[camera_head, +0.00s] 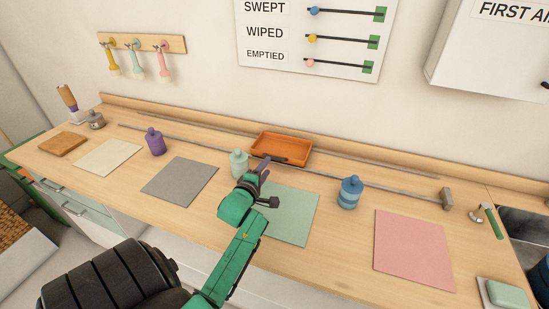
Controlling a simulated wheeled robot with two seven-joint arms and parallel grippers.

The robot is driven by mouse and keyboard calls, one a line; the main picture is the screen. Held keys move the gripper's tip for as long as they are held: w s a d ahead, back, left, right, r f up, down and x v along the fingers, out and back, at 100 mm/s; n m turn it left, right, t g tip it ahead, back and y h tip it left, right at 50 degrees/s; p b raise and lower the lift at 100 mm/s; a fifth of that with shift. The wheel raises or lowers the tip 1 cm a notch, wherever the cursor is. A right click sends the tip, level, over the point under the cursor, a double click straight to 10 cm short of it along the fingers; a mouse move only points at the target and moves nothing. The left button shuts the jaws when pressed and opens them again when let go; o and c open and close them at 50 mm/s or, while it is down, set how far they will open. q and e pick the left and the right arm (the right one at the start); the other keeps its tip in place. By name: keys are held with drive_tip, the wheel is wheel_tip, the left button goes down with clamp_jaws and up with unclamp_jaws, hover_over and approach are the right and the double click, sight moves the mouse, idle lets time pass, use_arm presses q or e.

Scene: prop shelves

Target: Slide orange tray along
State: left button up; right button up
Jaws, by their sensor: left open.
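The orange tray (281,146) sits at the back of the wooden counter, between two long metal rails (375,174). It looks empty, and a dark handle shows along its front side. My left gripper (264,179) is in front of the tray, above the green mat, with its jaws open. Its fingers point toward the tray's front left. The picture does not clearly show whether a fingertip touches the tray. My right gripper is not in view.
A mint jar (239,162) stands close to the left of my gripper. A blue jar (350,193) stands to the right and a purple jar (155,141) farther left. A grey block (447,199) is at the rail's right end. Flat mats cover the counter's front.

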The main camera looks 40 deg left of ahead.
sight(274, 158)
use_arm(q)
drive_tip(key=x, duration=0.6)
drive_tip(key=shift+a+f, duration=0.1)
drive_tip(key=shift+f, duration=0.3)
drive_tip(key=x, duration=0.2)
drive_tip(key=shift+w+a+f, duration=0.1)
drive_tip(key=shift+w+f, duration=0.05)
drive_tip(key=shift+w, duration=0.3)
drive_tip(key=shift+c, duration=0.3)
clamp_jaws()
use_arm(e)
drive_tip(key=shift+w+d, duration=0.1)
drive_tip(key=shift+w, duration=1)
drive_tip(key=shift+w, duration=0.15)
